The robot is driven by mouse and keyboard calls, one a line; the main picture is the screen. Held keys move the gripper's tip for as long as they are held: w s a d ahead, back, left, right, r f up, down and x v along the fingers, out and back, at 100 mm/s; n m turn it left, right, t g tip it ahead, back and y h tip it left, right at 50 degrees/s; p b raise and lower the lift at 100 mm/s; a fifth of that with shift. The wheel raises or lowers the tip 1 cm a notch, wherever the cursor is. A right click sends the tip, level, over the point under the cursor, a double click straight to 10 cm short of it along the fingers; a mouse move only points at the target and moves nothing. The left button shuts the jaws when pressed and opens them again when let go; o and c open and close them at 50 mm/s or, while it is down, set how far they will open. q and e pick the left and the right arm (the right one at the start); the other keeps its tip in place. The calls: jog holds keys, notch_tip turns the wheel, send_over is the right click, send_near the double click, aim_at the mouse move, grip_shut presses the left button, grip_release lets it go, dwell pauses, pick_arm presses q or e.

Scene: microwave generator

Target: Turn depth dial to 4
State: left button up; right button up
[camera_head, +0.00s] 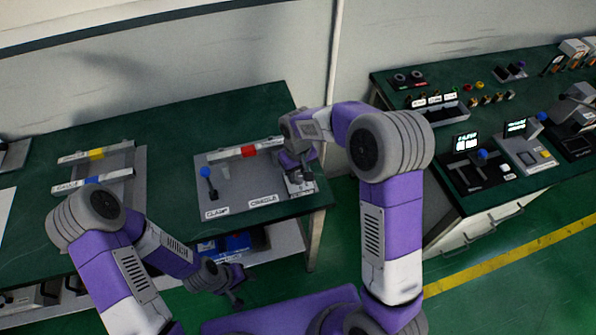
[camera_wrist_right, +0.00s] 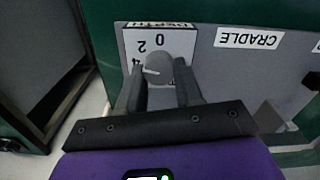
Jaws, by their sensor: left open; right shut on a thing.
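The depth dial (camera_wrist_right: 160,68) is a grey round knob on a white plate marked DEPTH (camera_wrist_right: 165,27), with the numbers 0, 2 and 4 showing upside down in the right wrist view. A short white mark on the knob points left, roughly toward the 4; part of the scale is hidden. My right gripper (camera_wrist_right: 160,88) is shut on the dial, one finger on each side. In the head view my right gripper (camera_head: 297,178) is over the panel's right end and hides the dial. My left gripper (camera_head: 232,284) is open and empty, in front of the table.
Another fixture (camera_head: 95,155) stands left on the green table. A separate console table (camera_head: 480,105) stands at right.

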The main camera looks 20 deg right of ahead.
aim_at(298, 176)
jog(key=shift+n, duration=1.3)
jog(key=o, duration=1)
jog(key=shift+o, duration=0.2)
notch_tip(298, 176, up, 8)
jog(key=shift+f+p, duration=0.2)
jog(key=shift+p, duration=0.4)
